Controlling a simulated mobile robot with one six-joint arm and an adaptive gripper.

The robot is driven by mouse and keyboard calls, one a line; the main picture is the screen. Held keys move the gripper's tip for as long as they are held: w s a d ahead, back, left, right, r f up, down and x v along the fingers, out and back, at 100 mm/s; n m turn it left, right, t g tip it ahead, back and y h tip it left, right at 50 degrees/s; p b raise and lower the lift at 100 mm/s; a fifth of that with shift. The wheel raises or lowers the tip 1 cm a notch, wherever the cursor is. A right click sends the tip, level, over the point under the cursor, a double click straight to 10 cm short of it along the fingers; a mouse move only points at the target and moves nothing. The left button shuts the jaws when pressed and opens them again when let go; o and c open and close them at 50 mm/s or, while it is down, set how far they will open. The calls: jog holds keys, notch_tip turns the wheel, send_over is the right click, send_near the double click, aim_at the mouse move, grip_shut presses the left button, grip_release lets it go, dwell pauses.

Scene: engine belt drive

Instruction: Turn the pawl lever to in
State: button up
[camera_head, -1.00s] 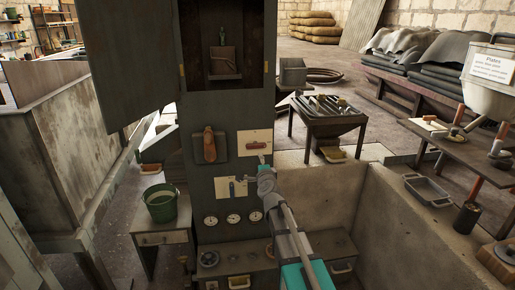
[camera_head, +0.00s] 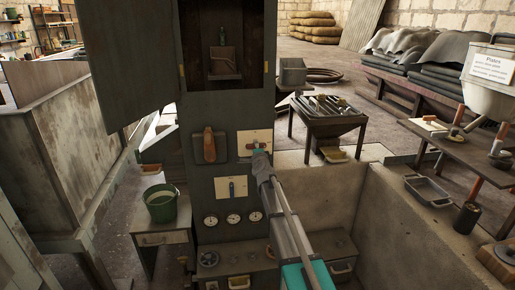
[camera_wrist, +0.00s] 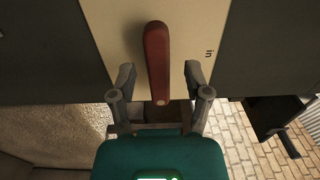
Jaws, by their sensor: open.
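The pawl lever is a red handle (camera_wrist: 157,60) on a cream plate (camera_wrist: 105,30), close up in the wrist view. The word "in" is printed sideways on the plate, to the right of the handle. My gripper (camera_wrist: 159,75) is open, with one finger on each side of the handle and visible gaps between. In the head view the cream plate (camera_head: 246,137) is on the dark cabinet, and my gripper (camera_head: 261,156) covers its lower right part. The lever itself is mostly hidden there.
A lower cream plate with a blue lever (camera_head: 231,188) and a brown handle (camera_head: 209,146) sit close by on the cabinet (camera_head: 200,110). Gauges (camera_head: 233,218) are below. A green bucket (camera_head: 161,203) stands at left, and a concrete wall (camera_head: 315,180) runs at right.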

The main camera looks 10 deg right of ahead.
jog(key=shift+w, duration=0.55)
grip_shut()
jog(key=shift+d, duration=0.3)
jog(key=shift+a, duration=0.15)
